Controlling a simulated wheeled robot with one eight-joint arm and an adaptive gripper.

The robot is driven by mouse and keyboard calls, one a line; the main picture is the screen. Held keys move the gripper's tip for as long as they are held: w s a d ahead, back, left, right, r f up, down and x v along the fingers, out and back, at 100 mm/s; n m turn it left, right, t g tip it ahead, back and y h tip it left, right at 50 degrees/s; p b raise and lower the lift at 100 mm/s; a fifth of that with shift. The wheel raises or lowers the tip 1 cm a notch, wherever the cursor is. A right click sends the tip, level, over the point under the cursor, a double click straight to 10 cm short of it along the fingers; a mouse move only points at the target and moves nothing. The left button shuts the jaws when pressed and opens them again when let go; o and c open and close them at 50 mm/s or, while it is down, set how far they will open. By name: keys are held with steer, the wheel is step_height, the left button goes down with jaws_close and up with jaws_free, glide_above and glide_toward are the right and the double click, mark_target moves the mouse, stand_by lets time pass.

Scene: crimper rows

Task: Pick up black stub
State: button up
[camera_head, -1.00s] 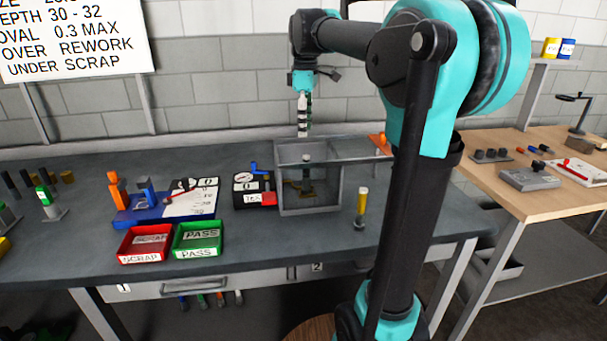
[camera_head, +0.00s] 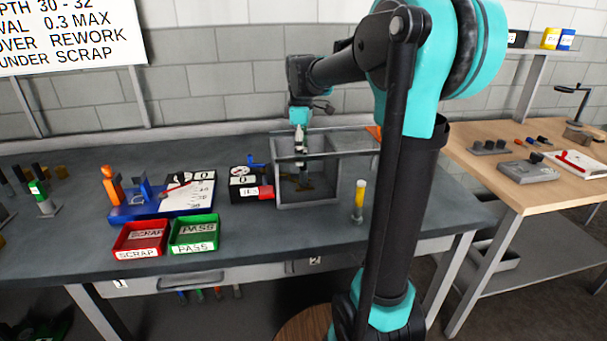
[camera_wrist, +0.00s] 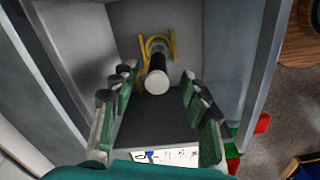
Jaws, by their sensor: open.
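The black stub (camera_wrist: 157,64) is a short dark cylinder with a pale round end facing the wrist camera. It stands at a yellow brass-coloured cradle (camera_wrist: 172,44) inside the grey open-topped box (camera_head: 308,206). My gripper (camera_wrist: 158,84) is open, with green-and-dark fingers on the left and right of the stub in the wrist view. A gap shows on both sides and no contact is visible. In the head view my gripper (camera_head: 300,150) points down into the top of the box, and the stub cannot be made out clearly there.
The box walls stand close around my gripper. The red SCRAP tray (camera_head: 139,252) and green PASS tray (camera_head: 194,248) are at front left.

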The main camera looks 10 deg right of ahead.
steer(key=f, duration=0.5)
steer(key=shift+w+d, duration=0.1)
steer(key=shift+d, duration=0.2)
jaws_close()
